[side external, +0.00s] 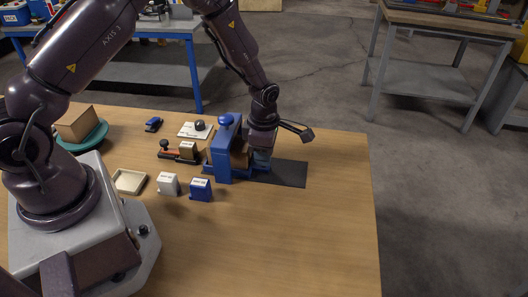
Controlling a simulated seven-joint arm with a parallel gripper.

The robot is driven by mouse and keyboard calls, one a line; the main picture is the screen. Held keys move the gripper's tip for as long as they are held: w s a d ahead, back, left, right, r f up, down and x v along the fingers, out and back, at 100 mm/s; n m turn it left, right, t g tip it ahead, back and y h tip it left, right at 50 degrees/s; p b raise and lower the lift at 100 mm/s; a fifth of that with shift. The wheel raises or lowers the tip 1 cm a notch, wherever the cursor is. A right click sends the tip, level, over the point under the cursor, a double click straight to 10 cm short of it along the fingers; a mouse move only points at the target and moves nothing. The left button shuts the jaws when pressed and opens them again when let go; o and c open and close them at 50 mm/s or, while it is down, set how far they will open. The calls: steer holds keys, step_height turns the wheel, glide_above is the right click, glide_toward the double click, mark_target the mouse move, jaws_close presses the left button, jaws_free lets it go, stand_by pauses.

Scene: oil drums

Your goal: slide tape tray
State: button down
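A blue press-like stand (222,166) with a round blue knob on top stands near the middle of the table. A flat dark grey strip (290,174) lies on the table to its right. I cannot tell which part is the tape tray. My gripper (262,157) points down just right of the blue stand, low over the left end of the strip. A small blue-grey piece shows at its fingertips, and a brown piece (240,155) sits between the stand and my gripper. The fingers are too small and dark to tell whether they hold anything.
Left of the stand are a white box (168,184), a blue box (200,189), a shallow cream tray (129,181), a red-and-black tool (178,155) and a white pad (195,130). A brown box (78,124) sits on a teal plate. The table's right and front are clear.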

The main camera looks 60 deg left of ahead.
steer(key=w+d, duration=0.9)
steer(key=shift+w+d+r, duration=0.1)
steer(key=shift+w+d, duration=0.15)
steer(key=shift+w, duration=0.15)
steer(key=c, duration=0.9)
jaws_free()
steer(key=shift+s, duration=0.1)
step_height(320, 180, up, 13)
